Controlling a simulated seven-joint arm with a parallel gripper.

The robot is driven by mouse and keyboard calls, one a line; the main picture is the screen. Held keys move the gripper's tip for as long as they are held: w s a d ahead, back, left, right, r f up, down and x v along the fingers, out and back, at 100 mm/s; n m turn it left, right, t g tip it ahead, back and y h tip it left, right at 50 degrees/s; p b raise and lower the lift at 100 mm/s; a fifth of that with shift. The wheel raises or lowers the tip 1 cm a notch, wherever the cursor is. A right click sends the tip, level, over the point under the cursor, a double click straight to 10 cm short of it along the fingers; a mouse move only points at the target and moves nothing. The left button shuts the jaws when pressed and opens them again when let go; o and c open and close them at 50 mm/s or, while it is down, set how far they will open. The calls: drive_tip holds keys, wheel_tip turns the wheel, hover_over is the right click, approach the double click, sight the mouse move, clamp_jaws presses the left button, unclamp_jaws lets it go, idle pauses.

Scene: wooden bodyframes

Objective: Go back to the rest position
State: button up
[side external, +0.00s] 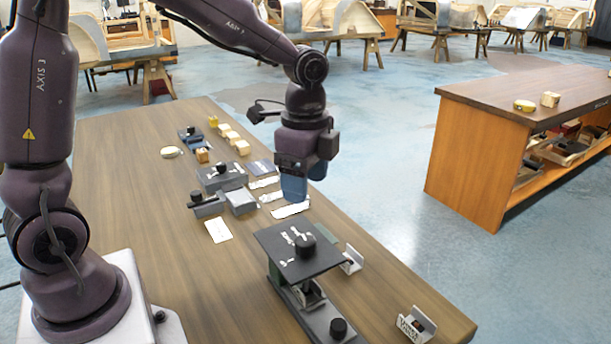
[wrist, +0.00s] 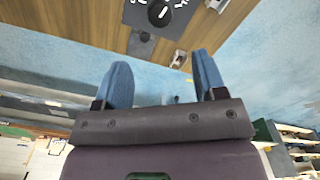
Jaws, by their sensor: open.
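My gripper (side external: 294,185) hangs over the far right edge of the wooden table (side external: 150,230), with its blue fingers pointing down. In the wrist view its two blue fingers (wrist: 162,85) stand apart with nothing between them. The gripper is raised above the table's surface, past the rows of small objects. No held object shows in either view.
A dark platform with a black knob (side external: 285,255) stands at the table's near right. Grey blocks (side external: 220,176), white labels (side external: 218,229) and small wooden blocks (side external: 232,136) lie mid-table. A cabinet (side external: 480,150) stands apart at right, with open floor between.

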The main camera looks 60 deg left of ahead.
drive_tip(key=shift+r, duration=0.1)
idle(0.3)
drive_tip(key=s+r+n+t, duration=0.2)
drive_tip(key=s+r+n, duration=0.2)
drive_tip(key=s, duration=0.3)
drive_tip(key=s+a+r+n+t, duration=0.1)
drive_tip(key=s+r+n+t, duration=0.2)
drive_tip(key=s+n, duration=0.4)
drive_tip(key=shift+s+a+r+n+t, duration=0.3)
drive_tip(key=shift+s+r, duration=0.4)
drive_tip(key=shift+r, duration=0.15)
idle(0.5)
drive_tip(key=g, duration=0.6)
hover_over(305, 240)
wheel_tip(305, 240, down, 9)
wheel_tip(305, 240, down, 13)
drive_tip(key=shift+r, duration=0.15)
